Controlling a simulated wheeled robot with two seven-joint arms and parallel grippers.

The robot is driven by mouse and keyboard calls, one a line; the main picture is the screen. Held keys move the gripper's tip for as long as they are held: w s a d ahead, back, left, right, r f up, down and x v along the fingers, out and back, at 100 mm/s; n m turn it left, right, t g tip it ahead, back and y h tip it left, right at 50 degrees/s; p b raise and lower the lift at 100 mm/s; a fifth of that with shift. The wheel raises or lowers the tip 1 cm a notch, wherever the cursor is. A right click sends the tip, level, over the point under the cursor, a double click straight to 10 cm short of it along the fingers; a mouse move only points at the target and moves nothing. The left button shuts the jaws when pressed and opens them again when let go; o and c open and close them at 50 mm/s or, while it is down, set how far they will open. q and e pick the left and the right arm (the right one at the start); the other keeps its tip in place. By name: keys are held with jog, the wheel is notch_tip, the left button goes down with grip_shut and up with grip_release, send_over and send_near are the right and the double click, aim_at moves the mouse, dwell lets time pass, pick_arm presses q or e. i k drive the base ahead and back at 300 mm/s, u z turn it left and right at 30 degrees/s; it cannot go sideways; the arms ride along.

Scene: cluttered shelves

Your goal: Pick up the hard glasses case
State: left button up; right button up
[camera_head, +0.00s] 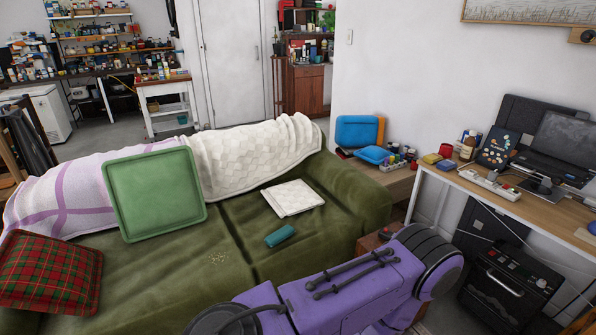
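A small teal oblong case (280,236), which looks like the hard glasses case, lies on the seat of the green sofa (185,268). It is right of the sofa's middle, near the seam between the cushions, and nothing covers it. Neither of my grippers is in view. Purple links of one of my arms cross the bottom right of the head view, in front of the sofa's near right part.
A folded white cloth (293,198) lies behind the case. A cluttered desk (545,211) stands right.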

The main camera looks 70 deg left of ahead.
aim_at(277, 237)
jog(key=u, duration=0.3)
jog(key=i, duration=0.85)
jog(key=u, duration=1.5)
jog(key=i, duration=1.15)
jog(key=u, duration=0.35)
